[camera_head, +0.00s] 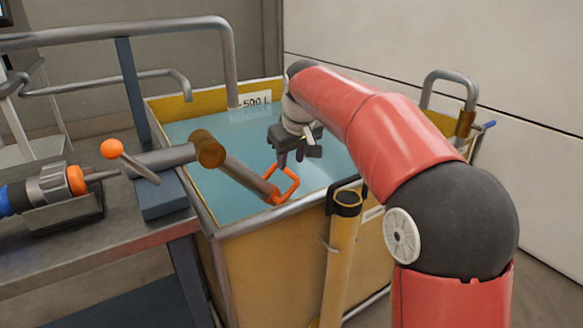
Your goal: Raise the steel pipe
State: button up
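A steel pipe (245,177) slopes down to the right from a brass-coloured joint (208,148) at the tank's left side. Its lower end lies low over the pale blue surface in the yellow tank. An orange loop handle (290,186) is at that lower end. My gripper (291,156) points down just above the handle's upper corner. Its dark fingers appear close to the orange bar, but I cannot tell whether they touch it or how far apart they are. Part of my gripper is hidden by its own body.
The yellow tank (270,262) has a raised metal rim and a "500 L" label (254,101). A bent grey pipe (229,65) hangs over its back left. An orange-knobbed lever (113,148) and a pump (50,186) stand at left. A yellow post (338,260) stands in front.

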aim_at(289, 170)
jog(key=shift+x, duration=1.65)
jog(key=shift+c, duration=0.2)
grip_shut()
